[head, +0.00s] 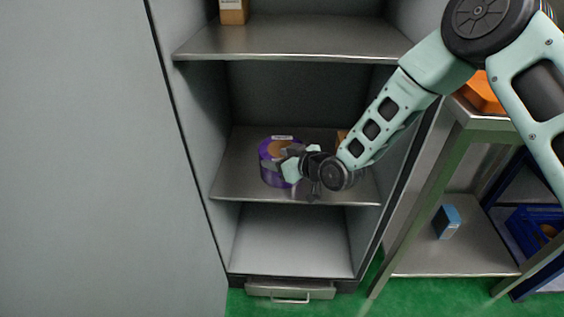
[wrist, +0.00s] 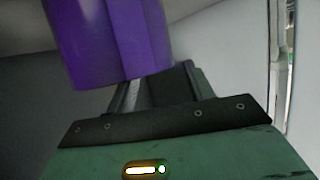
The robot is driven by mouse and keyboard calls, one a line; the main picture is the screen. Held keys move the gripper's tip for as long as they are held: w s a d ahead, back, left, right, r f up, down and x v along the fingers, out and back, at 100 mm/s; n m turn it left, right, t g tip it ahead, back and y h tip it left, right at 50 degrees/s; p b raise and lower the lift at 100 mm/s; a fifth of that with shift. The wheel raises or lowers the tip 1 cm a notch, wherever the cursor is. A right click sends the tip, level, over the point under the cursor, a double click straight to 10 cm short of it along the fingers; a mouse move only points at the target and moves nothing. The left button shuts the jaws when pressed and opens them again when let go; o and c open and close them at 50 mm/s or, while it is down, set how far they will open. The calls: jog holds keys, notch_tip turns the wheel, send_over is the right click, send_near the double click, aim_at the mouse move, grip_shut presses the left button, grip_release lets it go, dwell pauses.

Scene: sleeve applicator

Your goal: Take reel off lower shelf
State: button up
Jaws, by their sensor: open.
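A purple reel (head: 268,172) with an orange-brown centre stands on the lower shelf (head: 235,181) of the grey cabinet. In the wrist view the purple reel (wrist: 105,40) fills the upper left, just beyond the gripper's fingers. My gripper (head: 287,165) is at the reel's right side, in front of part of it. In the wrist view my gripper (wrist: 150,88) has its dark fingers close to the reel's lower edge. It is open. I cannot tell whether a finger touches the reel.
A small brown box (head: 233,12) sits on the upper shelf (head: 290,38). Another orange-brown object (head: 342,136) is partly hidden behind my arm on the lower shelf. A metal rack with a blue box (head: 447,222) stands to the right. The cabinet's bottom compartment is empty.

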aim_at(269, 149)
jog(key=shift+x, duration=1.25)
grip_shut()
